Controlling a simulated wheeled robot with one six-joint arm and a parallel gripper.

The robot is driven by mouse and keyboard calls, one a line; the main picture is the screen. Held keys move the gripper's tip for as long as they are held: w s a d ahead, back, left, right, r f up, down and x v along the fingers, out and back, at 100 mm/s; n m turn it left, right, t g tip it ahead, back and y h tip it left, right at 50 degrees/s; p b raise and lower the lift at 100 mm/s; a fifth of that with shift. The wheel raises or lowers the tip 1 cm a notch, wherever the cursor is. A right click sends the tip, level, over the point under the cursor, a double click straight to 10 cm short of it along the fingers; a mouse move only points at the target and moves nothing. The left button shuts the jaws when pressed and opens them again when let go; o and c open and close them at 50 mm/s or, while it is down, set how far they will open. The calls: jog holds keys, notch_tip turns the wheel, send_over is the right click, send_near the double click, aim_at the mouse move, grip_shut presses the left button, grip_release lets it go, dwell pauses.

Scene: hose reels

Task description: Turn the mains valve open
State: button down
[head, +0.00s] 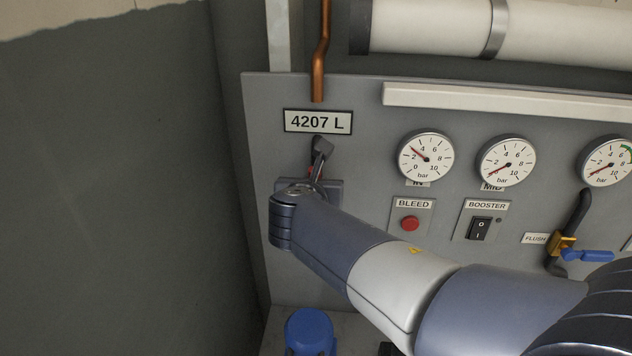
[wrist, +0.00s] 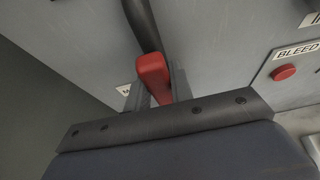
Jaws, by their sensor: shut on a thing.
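The mains valve's red lever (wrist: 153,72) stands up between my jaws in the wrist view. My gripper (wrist: 159,88) is shut on this lever, with one grey finger on either side. In the head view only a small red bit of the lever (head: 313,172) shows, just above the end of my arm. My arm hides most of the valve and my jaws there. A dark pipe (wrist: 141,24) runs behind the lever. The valve's exact angle is hard to tell.
The grey panel carries a "4207 L" display (head: 318,121), several round gauges (head: 426,158), a red BLEED button (head: 409,223), a BOOSTER switch (head: 480,228) and a blue-handled flush valve (head: 588,256). A dark wall (head: 110,170) stands at left. A blue object (head: 309,331) sits below.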

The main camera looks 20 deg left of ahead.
jog(key=shift+f, duration=0.1)
jog(key=c, duration=1.2)
grip_release()
jog(key=shift+c, duration=0.2)
jog(key=b+v, duration=0.1)
jog(key=v, duration=0.9)
jog(key=shift+s+r, duration=0.2)
jog(key=shift+s, duration=0.15)
jog(key=p+x, duration=0.1)
jog(key=x, duration=0.9)
jog(key=shift+w+f, duration=0.1)
jog(key=shift+w, duration=0.15)
jog(key=shift+w+f, duration=0.1)
jog(key=shift+w, duration=0.1)
jog(key=shift+s, duration=0.1)
